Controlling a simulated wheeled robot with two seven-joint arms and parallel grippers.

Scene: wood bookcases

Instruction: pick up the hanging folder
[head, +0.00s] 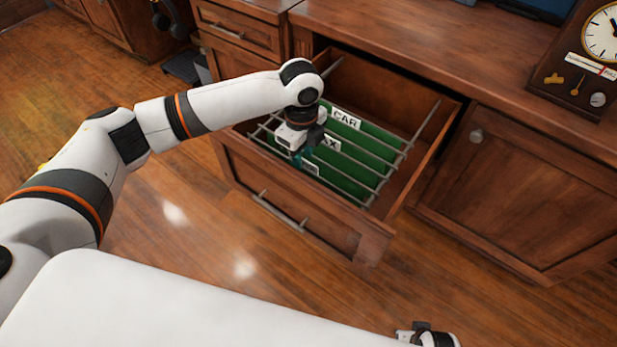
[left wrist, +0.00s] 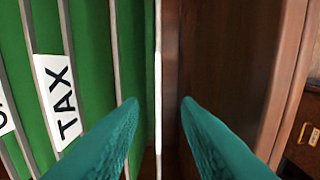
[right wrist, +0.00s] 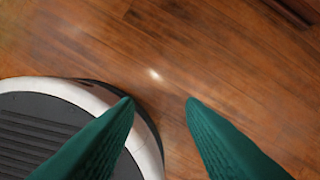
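Green hanging folders (head: 357,161) hang on metal rails in an open wooden drawer (head: 325,226). White labels on them read CAR (head: 345,118) and TAX, and a third label (head: 311,168) is partly hidden. My right gripper (right wrist: 160,102) is open and empty above the floor.
The drawer's side walls and front stand close around the folders. A closed cabinet door (head: 535,190) is to the right. A clock (head: 590,50) stands on the wooden top. The wood floor (head: 190,260) in front of the drawer is clear.

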